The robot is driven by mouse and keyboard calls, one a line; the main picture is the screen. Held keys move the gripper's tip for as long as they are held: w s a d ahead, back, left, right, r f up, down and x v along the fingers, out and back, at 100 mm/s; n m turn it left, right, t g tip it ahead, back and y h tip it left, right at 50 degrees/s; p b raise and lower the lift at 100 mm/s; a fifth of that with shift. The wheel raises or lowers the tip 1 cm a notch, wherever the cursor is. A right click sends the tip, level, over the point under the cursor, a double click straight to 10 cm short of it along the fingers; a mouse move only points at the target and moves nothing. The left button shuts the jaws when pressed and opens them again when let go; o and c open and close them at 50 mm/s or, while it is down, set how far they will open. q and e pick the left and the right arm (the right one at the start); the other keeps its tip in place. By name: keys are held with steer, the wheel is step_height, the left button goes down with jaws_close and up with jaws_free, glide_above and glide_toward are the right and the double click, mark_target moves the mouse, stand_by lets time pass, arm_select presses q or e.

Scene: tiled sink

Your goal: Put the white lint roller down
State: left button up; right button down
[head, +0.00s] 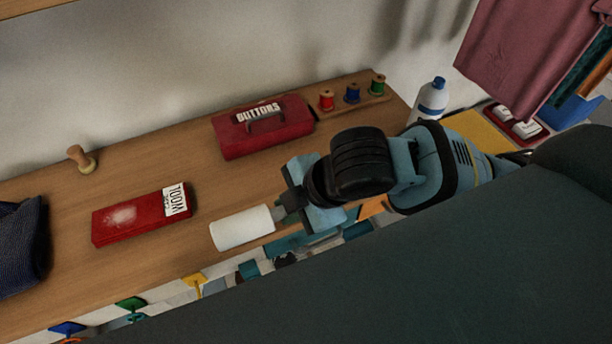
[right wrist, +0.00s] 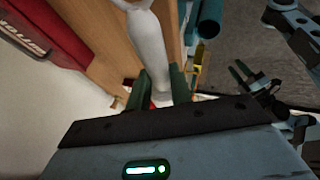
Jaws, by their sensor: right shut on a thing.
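The white lint roller (head: 242,228) is in my right gripper (head: 284,209). In the head view its white cylinder points left over the front part of the wooden shelf. In the right wrist view the roller (right wrist: 148,40) runs up from between the two green fingers of my right gripper (right wrist: 160,90), which are shut on its narrow end. I cannot tell whether the roller touches the shelf. What looks like my left gripper (right wrist: 250,80) shows small and dark at the right of the wrist view; its opening is unclear.
On the wooden shelf (head: 150,260) lie a red "WOOL" box (head: 125,218), a red "BUTTONS" box (head: 250,138), several thread spools (head: 352,93), a wooden mushroom-shaped piece (head: 82,159) and dark folded cloth (head: 20,245). A bottle (head: 431,100) stands right. Bare wood shows between the boxes.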

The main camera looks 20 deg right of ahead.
steer(key=w+d, duration=0.4)
steer(key=w+d+f, duration=0.1)
steer(key=w+d, duration=0.1)
steer(key=d, duration=0.1)
steer(key=shift+w, duration=0.1)
steer(key=shift+w+d, duration=0.55)
steer(key=shift+w, duration=0.05)
steer(key=f, duration=0.3)
steer(key=shift+w+d, duration=0.25)
steer(key=shift+d, duration=0.05)
steer(key=shift+f, duration=0.4)
steer(key=c, duration=1.3)
jaws_free()
steer(key=shift+o, duration=0.2)
